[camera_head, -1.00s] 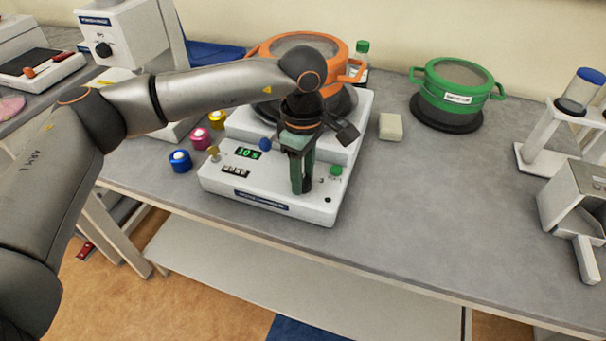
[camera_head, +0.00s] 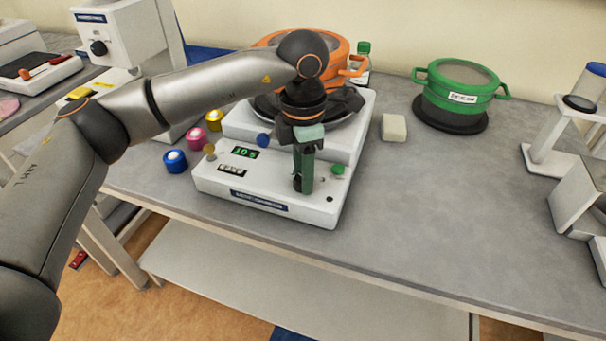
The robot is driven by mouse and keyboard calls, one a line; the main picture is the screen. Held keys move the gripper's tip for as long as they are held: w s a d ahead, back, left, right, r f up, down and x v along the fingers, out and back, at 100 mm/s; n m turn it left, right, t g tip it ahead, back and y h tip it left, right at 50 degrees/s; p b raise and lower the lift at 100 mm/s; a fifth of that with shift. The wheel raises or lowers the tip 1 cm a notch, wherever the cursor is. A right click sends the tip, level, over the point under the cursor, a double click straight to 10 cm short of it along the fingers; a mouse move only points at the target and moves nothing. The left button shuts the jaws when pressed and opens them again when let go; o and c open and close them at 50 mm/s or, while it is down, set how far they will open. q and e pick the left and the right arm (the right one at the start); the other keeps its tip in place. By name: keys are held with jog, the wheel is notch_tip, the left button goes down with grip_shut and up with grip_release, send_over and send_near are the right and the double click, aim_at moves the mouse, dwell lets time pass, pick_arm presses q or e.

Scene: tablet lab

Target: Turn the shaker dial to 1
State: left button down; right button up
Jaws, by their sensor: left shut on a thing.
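The white shaker (camera_head: 317,209) stands on the grey bench, with a green-lit display (camera_head: 244,153) and a small counter (camera_head: 232,170) on its front panel. An orange sieve pan (camera_head: 344,62) sits on top at its back, partly hidden by my arm. My left gripper (camera_head: 303,186) points down at the right part of the panel and is shut on the dial. The gripper hides the dial, so its setting cannot be read. A green button (camera_head: 338,169) lies just right of the gripper, and a blue knob (camera_head: 263,140) is to its left. My right gripper is out of view.
A green pan (camera_head: 459,92) stands at the back right. A pale block (camera_head: 393,127) lies right of the shaker. Blue (camera_head: 175,162), pink (camera_head: 196,139) and yellow (camera_head: 214,120) weights stand on its left. The bench's front right is clear.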

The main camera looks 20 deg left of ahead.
pick_arm(q)
jog(key=shift+n, duration=0.8)
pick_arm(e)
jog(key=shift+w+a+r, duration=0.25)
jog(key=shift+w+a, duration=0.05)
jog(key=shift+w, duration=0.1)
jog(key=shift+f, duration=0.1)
pick_arm(q)
jog(key=shift+c, duration=2.2)
grip_release()
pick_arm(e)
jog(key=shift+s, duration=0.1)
pick_arm(q)
notch_tip(320, 180, up, 13)
jog(key=shift+f, duration=0.2)
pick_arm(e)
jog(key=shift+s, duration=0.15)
